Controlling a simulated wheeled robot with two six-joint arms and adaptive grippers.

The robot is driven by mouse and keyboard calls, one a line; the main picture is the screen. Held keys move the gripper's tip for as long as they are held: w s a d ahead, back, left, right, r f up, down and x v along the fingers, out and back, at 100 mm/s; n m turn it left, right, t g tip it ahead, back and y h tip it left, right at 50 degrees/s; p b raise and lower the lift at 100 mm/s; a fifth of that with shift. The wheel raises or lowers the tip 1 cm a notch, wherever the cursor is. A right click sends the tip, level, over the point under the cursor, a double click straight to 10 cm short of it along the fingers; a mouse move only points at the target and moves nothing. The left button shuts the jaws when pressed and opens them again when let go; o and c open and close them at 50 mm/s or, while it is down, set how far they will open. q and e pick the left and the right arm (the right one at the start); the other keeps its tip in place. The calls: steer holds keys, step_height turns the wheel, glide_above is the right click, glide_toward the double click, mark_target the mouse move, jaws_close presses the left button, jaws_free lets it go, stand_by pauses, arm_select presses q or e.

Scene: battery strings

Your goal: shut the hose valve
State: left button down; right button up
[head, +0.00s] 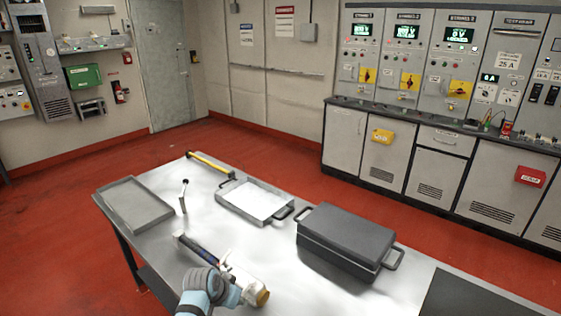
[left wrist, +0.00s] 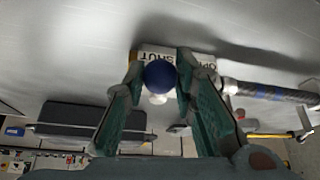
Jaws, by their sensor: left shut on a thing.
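The hose valve (head: 247,284) lies on the near part of the grey table, with a whitish body and a brass-coloured end. A dark hose or pipe length (head: 198,248) runs from it toward the back left; it also shows at the right of the left wrist view (left wrist: 265,92). A label plate (left wrist: 146,55) with the words OPEN and SHUT, partly covered, sits behind a round blue knob (left wrist: 159,74). My left gripper (left wrist: 160,80) is closed on the blue knob; in the head view, the gripper (head: 222,291) is beside the valve and hides the knob. My right gripper is not in view.
The table (head: 330,290) also holds a grey tray (head: 138,205), a white tray with black handles (head: 254,202), a yellow-handled bar (head: 210,165), a small upright tool (head: 183,196) and a dark lidded case (head: 345,238). Bare tabletop lies between valve and case.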

arm_select(q)
steer(key=shift+s+d+r+n+y+p, duration=0.15)
steer(key=shift+d+n+y+p, duration=0.15)
steer(key=shift+d+n+p, duration=0.25)
steer(key=shift+s+d+n+p, duration=0.15)
steer(key=shift+d+n+p, duration=0.2)
steer(key=shift+n, duration=0.4)
steer(key=shift+y, duration=0.3)
steer(key=shift+s+d+n+y, duration=0.1)
steer(key=shift+d+n+y, duration=0.5)
steer(key=shift+d+n, duration=0.45)
steer(key=shift+a, duration=0.2)
steer(key=shift+n, duration=0.25)
